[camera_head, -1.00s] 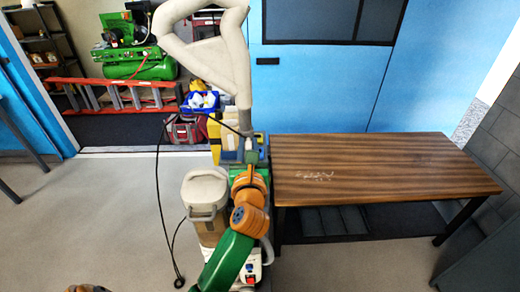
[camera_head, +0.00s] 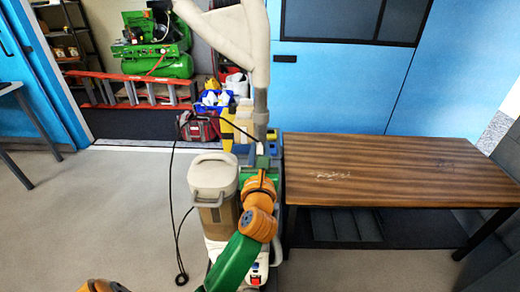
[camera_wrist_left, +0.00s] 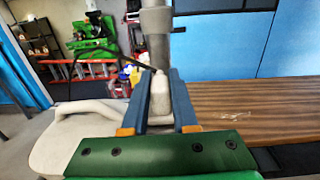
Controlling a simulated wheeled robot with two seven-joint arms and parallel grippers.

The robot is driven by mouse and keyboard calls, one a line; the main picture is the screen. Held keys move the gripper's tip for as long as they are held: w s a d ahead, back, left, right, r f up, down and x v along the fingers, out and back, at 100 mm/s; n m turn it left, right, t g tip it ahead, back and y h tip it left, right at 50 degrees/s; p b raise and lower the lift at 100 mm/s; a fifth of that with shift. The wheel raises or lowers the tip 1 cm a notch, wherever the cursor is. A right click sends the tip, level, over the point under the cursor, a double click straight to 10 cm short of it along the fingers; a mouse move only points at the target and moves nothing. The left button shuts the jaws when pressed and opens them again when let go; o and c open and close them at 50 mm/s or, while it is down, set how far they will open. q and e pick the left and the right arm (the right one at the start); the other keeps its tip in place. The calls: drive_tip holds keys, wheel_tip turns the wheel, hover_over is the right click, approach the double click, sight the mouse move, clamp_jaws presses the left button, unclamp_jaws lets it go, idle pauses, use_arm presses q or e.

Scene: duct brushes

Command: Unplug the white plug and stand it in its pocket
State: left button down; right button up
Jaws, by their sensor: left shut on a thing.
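The white plug (camera_wrist_left: 160,95) is between the blue fingers of my left gripper (camera_wrist_left: 161,82), which is shut on it in the left wrist view. In the head view the plug (camera_head: 260,147) is small, at the gripper's tip, beside the foot of a grey upright tube (camera_head: 260,112). A black cord (camera_head: 172,190) runs left from near the plug and down to the floor. I cannot tell whether the plug still sits in a socket. I cannot make out the pocket. My right gripper is not in view.
A cleaning machine with a beige canister (camera_head: 212,178) stands left of my left arm, under a thick beige hose (camera_head: 232,30). A wooden table (camera_head: 390,165) is close on the right. The cord's round end (camera_head: 181,279) lies on open floor. A red ladder (camera_head: 135,88) lies behind.

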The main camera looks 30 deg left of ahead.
use_arm(q)
drive_tip(key=shift+w, duration=0.15)
drive_tip(key=c, duration=0.6)
unclamp_jaws()
drive_tip(key=shift+s+d+f, duration=0.15)
drive_tip(key=shift+s+d, duration=0.1)
drive_tip(key=shift+s, duration=0.05)
drive_tip(key=s+d+r+p, duration=0.2)
drive_tip(key=s+r, duration=0.1)
drive_tip(key=s+d+r+p, duration=0.1)
drive_tip(key=s+r, duration=0.1)
drive_tip(key=shift+s+d+r+p, duration=0.1)
drive_tip(key=shift+s+d+p, duration=0.1)
drive_tip(key=shift+d+p, duration=0.1)
drive_tip(key=shift+a, duration=0.1)
